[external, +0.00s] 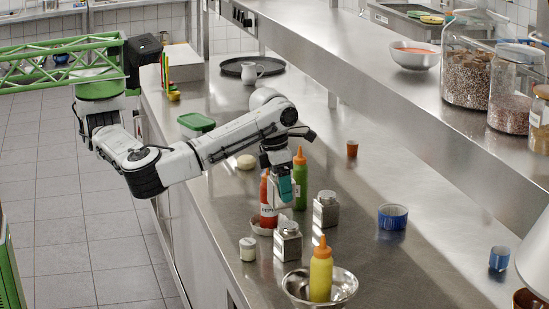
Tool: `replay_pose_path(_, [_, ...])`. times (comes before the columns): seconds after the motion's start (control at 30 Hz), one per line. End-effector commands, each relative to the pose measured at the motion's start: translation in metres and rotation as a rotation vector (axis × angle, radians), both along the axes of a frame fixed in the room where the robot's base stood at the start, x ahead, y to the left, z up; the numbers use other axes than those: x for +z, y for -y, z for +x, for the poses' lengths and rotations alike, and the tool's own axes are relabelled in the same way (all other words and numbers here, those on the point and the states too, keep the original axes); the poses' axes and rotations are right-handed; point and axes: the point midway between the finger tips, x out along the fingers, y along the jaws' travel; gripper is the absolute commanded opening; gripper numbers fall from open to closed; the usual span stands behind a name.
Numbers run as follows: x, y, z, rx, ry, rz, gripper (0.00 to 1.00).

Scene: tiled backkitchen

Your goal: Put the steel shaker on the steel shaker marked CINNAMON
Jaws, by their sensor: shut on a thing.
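My gripper (282,191), with teal fingers, points down over the counter and is shut on a pale metallic thing that looks like a steel shaker (283,205). The fingers hide much of it, and a red bottle is close beside it. One steel shaker (326,212) stands upright to the right of my gripper. Another steel shaker (288,243) stands upright below my gripper in the picture, nearer the camera. Their markings are too small to read, so I cannot tell which is CINNAMON.
A red bottle (265,188) and a green bottle (299,185) crowd my gripper. A steel bowl (345,287) with a yellow bottle (320,274) is in front. A small white-lidded jar (248,249) stands left, a blue ramekin (393,217) right. A shelf (400,100) overhangs the back.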

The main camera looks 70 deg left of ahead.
Motion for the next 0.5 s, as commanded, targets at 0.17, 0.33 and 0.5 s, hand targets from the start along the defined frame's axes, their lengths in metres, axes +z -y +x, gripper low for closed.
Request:
replay_pose_path(0.17, [-0.012,0.004,0.01,0.0,0.0,0.001,0.3])
replay_pose_path(0.33, [-0.022,0.006,0.018,0.001,0.0,0.002,0.3])
replay_pose_path(0.5, [-0.048,0.006,0.017,0.001,-0.001,0.003,0.3])
